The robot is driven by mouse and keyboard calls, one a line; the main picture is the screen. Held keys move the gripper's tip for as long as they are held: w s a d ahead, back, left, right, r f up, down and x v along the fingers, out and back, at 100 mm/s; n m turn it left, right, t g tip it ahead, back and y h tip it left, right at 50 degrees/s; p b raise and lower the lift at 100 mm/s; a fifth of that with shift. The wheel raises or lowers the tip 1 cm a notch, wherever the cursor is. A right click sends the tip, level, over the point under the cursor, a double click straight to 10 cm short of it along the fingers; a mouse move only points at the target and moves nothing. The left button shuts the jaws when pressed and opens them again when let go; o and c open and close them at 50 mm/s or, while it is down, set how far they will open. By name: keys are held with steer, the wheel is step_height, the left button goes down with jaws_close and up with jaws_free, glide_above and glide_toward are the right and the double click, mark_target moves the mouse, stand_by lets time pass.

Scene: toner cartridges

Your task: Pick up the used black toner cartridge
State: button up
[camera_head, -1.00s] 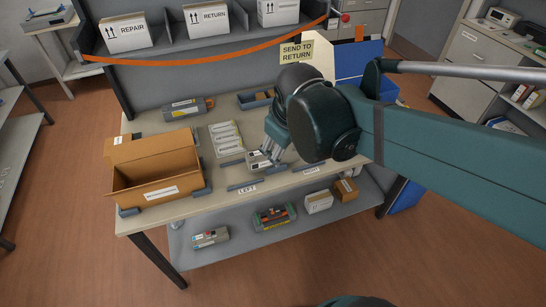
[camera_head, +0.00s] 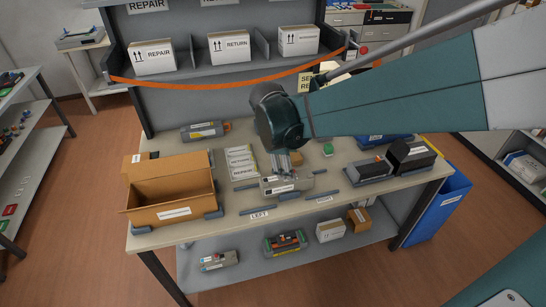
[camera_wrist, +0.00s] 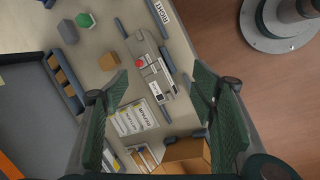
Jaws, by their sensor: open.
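A grey cartridge (camera_head: 290,189) with pale labels lies on the table between the LEFT and RIGHT marks, and I cannot read its toner colour. My gripper (camera_head: 283,165) is above it, apparently close to its back side. In the wrist view the cartridge (camera_wrist: 151,67) shows a red round spot and lies beyond my open, empty gripper (camera_wrist: 160,85). Another grey cartridge (camera_head: 203,131) with a yellowish label lies at the table's back left. Two cartridges, one light (camera_head: 219,260) and one darker (camera_head: 285,242), lie on the lower shelf.
An open cardboard box (camera_head: 170,195) stands at the table's left. Return sheets (camera_head: 241,162) lie beside the cartridge. A dark machine (camera_head: 408,157) stands at the right. Low grey rails (camera_head: 247,187) edge the cartridge's place. An orange strap (camera_head: 240,77) hangs across the back shelf.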

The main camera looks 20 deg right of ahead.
mark_target(278, 180)
steer(key=w+f+n, duration=0.2)
steer(key=w+f, duration=0.1)
steer(key=w+f+n+g+h, duration=0.1)
steer(key=w+f+n, duration=0.1)
steer(key=f, duration=0.2)
steer(key=w+f+n+g+h, duration=0.1)
steer(key=w+f, duration=0.2)
steer(key=f, duration=0.1)
steer(key=shift+w+a+n, duration=0.35)
steer(key=shift+a+n, duration=0.05)
steer(key=shift+w+f+h+p, duration=0.25)
steer(key=shift+f+h+p, duration=0.05)
steer(key=shift+f, duration=0.2)
steer(key=shift+f, duration=0.1)
steer(key=shift+x, duration=1.2)
steer(key=shift+f, duration=0.1)
steer(key=shift+b+x, duration=0.4)
steer(key=shift+x, duration=2.1)
steer(key=shift+s, duration=0.1)
